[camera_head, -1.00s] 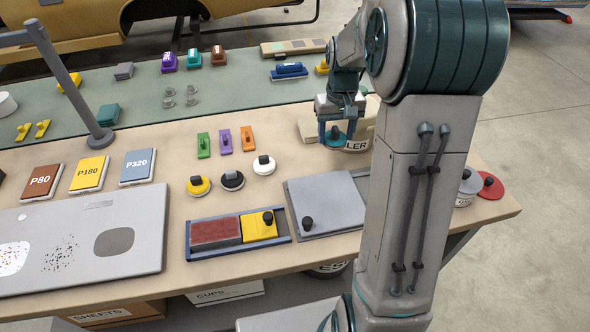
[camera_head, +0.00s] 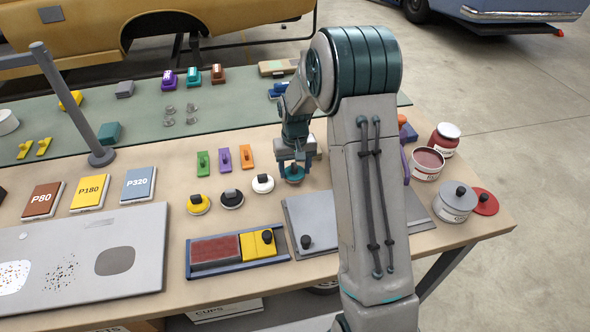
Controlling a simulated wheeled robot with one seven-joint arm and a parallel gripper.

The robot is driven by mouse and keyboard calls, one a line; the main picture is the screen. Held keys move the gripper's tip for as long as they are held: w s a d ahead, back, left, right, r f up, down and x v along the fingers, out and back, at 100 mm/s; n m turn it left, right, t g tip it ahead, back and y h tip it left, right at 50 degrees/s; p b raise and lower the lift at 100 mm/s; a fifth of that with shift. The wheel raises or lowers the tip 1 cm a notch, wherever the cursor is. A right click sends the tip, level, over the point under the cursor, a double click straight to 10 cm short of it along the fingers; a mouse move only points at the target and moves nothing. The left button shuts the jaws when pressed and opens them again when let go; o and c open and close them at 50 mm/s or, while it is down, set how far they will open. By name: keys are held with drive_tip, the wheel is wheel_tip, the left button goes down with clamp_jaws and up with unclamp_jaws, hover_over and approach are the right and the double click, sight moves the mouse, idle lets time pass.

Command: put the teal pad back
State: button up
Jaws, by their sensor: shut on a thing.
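The round teal pad (camera_head: 294,178) is in my gripper (camera_head: 293,163), which is shut on its top and points down. The pad is right of the round white pad (camera_head: 263,186), in line with the black pad (camera_head: 231,200) and the yellow pad (camera_head: 199,206). It looks level and low over the wooden bench, apart from the white pad. I cannot tell whether it touches the bench. My gripper hides the pad's knob.
A grey plate (camera_head: 316,212) with a black knob lies just in front of the teal pad. Green, purple and orange tools (camera_head: 246,157) lie behind the row. My arm hides part of the bench; paint tins (camera_head: 427,163) stand to its right.

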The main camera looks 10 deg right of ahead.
drive_tip(key=shift+f, duration=0.85)
drive_tip(key=shift+f, duration=0.2)
drive_tip(key=o, duration=0.9)
drive_tip(key=shift+o, duration=0.2)
drive_tip(key=shift+r, duration=0.1)
